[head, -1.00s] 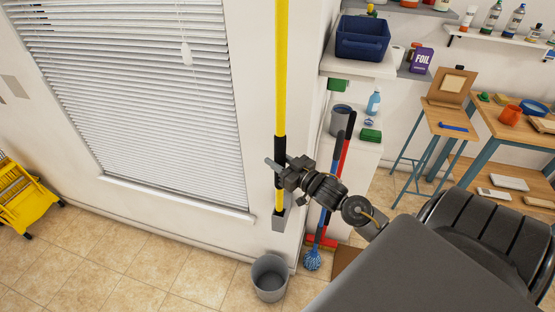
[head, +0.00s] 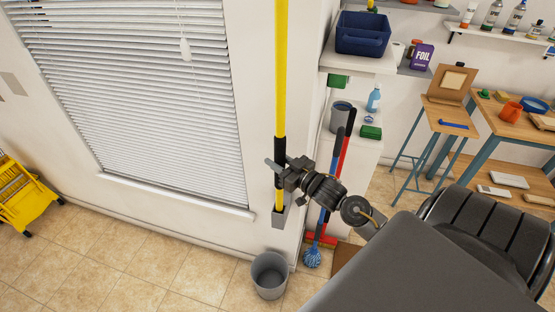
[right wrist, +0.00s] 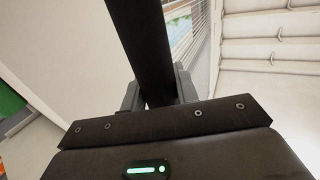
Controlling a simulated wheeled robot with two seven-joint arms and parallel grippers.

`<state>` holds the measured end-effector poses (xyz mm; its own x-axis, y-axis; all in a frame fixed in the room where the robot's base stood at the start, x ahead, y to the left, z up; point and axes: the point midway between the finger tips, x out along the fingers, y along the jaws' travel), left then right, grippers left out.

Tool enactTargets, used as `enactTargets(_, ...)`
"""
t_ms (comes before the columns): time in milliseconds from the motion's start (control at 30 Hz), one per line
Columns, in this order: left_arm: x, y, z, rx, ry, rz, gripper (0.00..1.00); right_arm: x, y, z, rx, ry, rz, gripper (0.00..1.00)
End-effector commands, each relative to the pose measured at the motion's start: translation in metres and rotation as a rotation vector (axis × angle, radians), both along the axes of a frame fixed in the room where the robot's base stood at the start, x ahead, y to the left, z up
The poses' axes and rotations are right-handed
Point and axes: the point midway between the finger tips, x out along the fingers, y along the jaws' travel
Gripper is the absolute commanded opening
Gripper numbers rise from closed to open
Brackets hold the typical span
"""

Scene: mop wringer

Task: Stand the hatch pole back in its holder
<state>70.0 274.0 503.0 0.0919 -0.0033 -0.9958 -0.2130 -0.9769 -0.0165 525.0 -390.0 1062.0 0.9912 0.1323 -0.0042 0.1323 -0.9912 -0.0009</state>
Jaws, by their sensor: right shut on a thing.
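The hatch pole (head: 281,75) is long and yellow with a black grip section. It stands upright along the wall edge in the head view, and its top runs out of the picture. My right gripper (head: 279,169) is shut on the black grip. The grip (right wrist: 148,50) also shows between the fingers in the right wrist view. My left gripper is not in view.
A blue-handled brush (head: 312,257) and a red-handled tool (head: 343,160) lean just right of the wall corner. A yellow mop wringer (head: 22,200) is at far left. Tiled floor between is clear.

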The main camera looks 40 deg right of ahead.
Motion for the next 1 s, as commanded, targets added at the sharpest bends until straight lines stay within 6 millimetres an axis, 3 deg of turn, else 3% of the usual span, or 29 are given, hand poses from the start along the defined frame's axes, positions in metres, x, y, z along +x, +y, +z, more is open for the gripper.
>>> enactTargets(1000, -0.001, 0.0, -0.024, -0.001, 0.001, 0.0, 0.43, 0.0, 0.0, -0.04, 0.0, -0.003, 0.0, 0.03)
